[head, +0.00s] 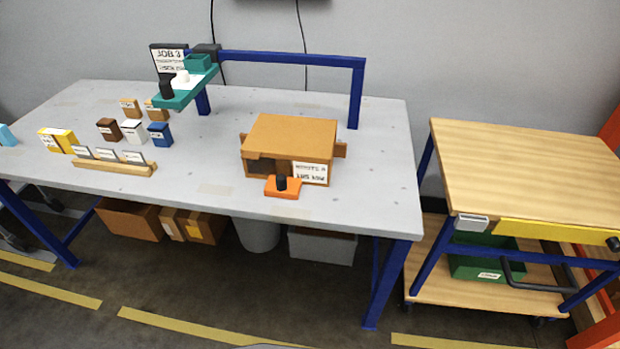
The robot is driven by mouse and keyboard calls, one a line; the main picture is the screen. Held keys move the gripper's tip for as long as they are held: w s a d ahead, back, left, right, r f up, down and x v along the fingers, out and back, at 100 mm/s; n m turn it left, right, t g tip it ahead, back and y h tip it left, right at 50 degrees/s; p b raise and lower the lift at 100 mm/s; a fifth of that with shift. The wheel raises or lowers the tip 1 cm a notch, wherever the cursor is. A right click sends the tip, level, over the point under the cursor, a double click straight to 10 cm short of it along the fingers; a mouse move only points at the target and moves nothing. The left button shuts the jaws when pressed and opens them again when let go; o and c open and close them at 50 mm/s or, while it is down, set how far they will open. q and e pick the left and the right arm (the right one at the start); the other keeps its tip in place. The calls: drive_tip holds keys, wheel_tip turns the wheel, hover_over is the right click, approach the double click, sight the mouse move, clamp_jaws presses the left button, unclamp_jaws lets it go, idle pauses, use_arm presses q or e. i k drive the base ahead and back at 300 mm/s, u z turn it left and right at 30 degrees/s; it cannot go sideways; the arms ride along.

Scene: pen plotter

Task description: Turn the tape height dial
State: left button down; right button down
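A dark round knob (282,183) stands on a small orange block (281,192) at the front of the brown box-shaped unit (292,136) on the grey table (225,185). A teal bracket (186,96) hangs from the blue frame (290,58) and carries a black cylinder (167,88) and a white one (181,77). I cannot tell which of these, if any, is the tape height dial, as no dial markings are readable. Neither of my grippers is in view.
A sign reading JOB 3 (168,60) stands behind the bracket. Several small boxes and a wooden card holder (113,167) sit on the table's left half. The table's front right is clear. A wooden cart (540,170) stands apart at right.

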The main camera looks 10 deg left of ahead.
sight(183, 76)
drive_tip(key=u, duration=2.15)
drive_tip(key=i, duration=2.65)
drive_tip(key=z, duration=2.65)
